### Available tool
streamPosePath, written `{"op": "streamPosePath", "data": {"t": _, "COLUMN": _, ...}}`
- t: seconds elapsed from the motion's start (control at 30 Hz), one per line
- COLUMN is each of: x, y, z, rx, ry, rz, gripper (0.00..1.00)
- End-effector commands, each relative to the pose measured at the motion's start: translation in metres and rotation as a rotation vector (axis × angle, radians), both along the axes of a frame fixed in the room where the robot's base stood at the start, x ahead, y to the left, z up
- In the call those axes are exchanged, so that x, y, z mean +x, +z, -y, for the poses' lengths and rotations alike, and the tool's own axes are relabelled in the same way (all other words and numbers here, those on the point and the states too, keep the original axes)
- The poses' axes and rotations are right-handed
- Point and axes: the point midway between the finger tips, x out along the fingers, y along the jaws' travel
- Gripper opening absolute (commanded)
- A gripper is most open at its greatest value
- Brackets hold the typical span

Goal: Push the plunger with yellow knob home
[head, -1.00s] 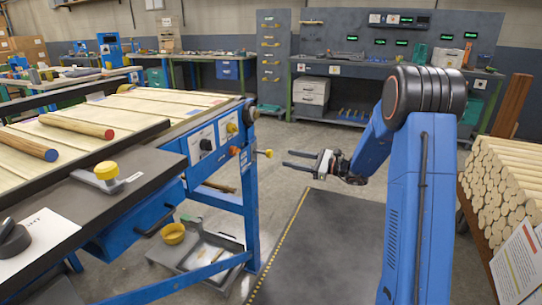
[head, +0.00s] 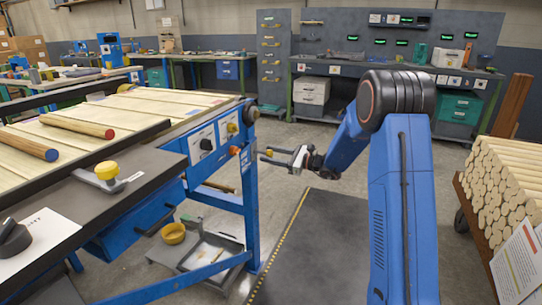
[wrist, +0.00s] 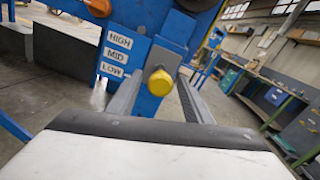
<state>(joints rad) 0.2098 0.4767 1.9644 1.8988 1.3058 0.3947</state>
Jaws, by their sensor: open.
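The plunger's yellow knob (wrist: 161,82) faces me in the wrist view, in front of a blue panel. In the head view the yellow knob (head: 268,153) sticks out from the machine's right side, partly covered by my gripper. My gripper (head: 264,155) is open, with its fingers pointing at the machine. In the wrist view my gripper's fingers (wrist: 160,75) stand on either side of the knob, with nothing gripped. I cannot tell whether either finger touches it. The plunger's shaft is mostly hidden behind the knob.
HIGH, MID and LOW labels (wrist: 115,57) sit left of the knob. A yellow-topped handle (head: 106,170) stands on the dark bench top. A black dial (head: 206,144) is on the machine's side panel. A stack of round wood (head: 500,190) is at right. The floor between is clear.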

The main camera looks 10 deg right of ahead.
Motion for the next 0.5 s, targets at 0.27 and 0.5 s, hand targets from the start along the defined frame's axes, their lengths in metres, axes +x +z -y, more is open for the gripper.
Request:
{"op": "streamPosePath", "data": {"t": 0.27, "x": 0.000, "y": 0.000, "z": 0.000, "rx": 0.000, "ry": 0.000, "rz": 0.000, "gripper": 0.00}}
{"op": "streamPosePath", "data": {"t": 0.5, "x": 0.010, "y": 0.000, "z": -0.014, "rx": -0.001, "ry": 0.002, "rz": 0.001, "gripper": 0.00}}
